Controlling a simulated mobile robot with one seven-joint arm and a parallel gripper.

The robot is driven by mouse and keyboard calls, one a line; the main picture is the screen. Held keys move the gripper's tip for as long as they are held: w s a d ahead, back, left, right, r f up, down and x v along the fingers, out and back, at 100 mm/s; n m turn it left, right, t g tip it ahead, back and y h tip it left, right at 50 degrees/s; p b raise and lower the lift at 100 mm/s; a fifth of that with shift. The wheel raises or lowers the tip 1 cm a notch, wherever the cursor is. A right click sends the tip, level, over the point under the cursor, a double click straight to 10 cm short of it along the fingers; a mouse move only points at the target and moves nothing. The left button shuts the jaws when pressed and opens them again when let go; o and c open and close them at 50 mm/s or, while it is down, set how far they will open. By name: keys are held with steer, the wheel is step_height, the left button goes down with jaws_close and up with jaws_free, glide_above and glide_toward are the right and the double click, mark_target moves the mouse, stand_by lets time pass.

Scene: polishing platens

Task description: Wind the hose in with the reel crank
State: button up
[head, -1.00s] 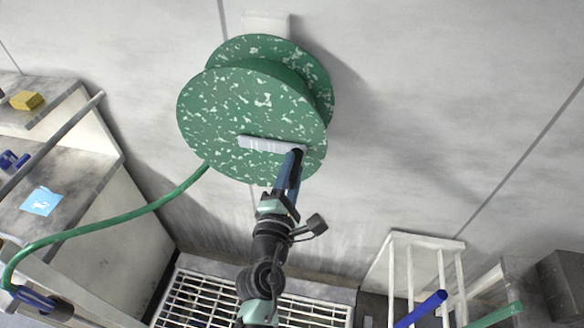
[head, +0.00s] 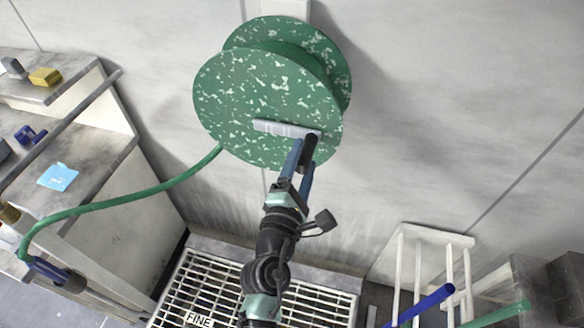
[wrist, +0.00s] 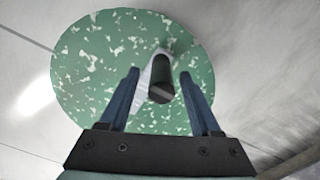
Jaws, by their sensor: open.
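The green speckled hose reel (head: 235,100) is mounted on the wall. Its pale grey crank arm (head: 282,128) lies across the lower front disc, with a black handle (head: 309,150) at its right end. My gripper (head: 303,158) is open at the handle. In the wrist view the handle (wrist: 160,82) sticks out toward the camera between the two blue fingers (wrist: 159,76), with gaps on both sides. The green hose (head: 150,197) runs from the reel's lower left to the bench, ending near a blue and dark nozzle (head: 55,276). The drum's windings are mostly hidden.
A grey bench (head: 95,160) with a rail, a blue note (head: 58,177) and a yellow block (head: 45,77) stands at left. A white floor grate (head: 215,285) lies below. A white rack (head: 430,245) and blue and green rods stand at right.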

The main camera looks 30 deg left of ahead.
steer(key=b+v, duration=0.2)
steer(key=v, duration=0.9)
steer(key=shift+b, duration=0.35)
steer(key=shift+r, duration=0.1)
steer(key=w+d+r+m+t+h+b, duration=0.1)
steer(key=w+d+r+m+t+h, duration=0.1)
steer(key=w+d+r+m, duration=0.45)
steer(key=w+d+r+m+t+h+b, duration=0.1)
steer(key=w+d+r+m+t+h, duration=0.15)
steer(key=r+m, duration=0.8)
steer(key=s+d+r+m+t, duration=0.1)
steer(key=s+d+r+m, duration=0.2)
steer(key=r, duration=0.5)
steer(key=s+d+r+m+t+b, duration=0.1)
steer(key=s+d+r+m+t, duration=0.1)
steer(key=r, duration=0.7)
steer(key=s+d+r+m+t+b, duration=0.1)
steer(key=s+d+r+m+t, duration=0.1)
steer(key=r, duration=0.7)
steer(key=shift+s+d+m, duration=0.85)
steer(key=shift+s+m, duration=0.15)
steer(key=shift+m, duration=0.2)
